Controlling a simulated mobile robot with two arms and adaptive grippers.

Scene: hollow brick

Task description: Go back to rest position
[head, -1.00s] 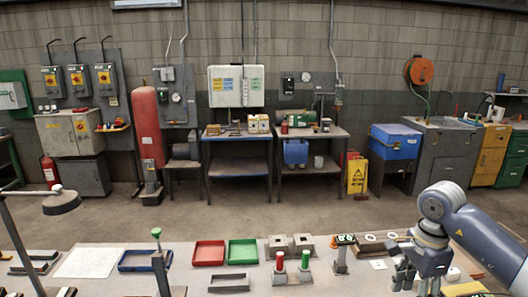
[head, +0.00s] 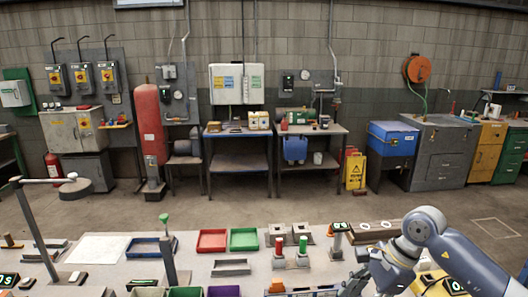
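My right arm comes in from the right edge. Its gripper (head: 352,288) is low over the front of the workbench (head: 215,270), near the bottom edge of the picture. Its fingers are small and partly cut off, so I cannot tell whether they are open or shut, and I see nothing clearly held. Two grey hollow bricks (head: 277,236) stand at the middle back of the bench, apart from the gripper. My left gripper and arm are not in view.
A red tray (head: 212,249) and a green tray (head: 243,248) lie left of the bricks. Red (head: 279,247) and green (head: 303,246) posts stand in front of them. Purple and green bins line the front.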

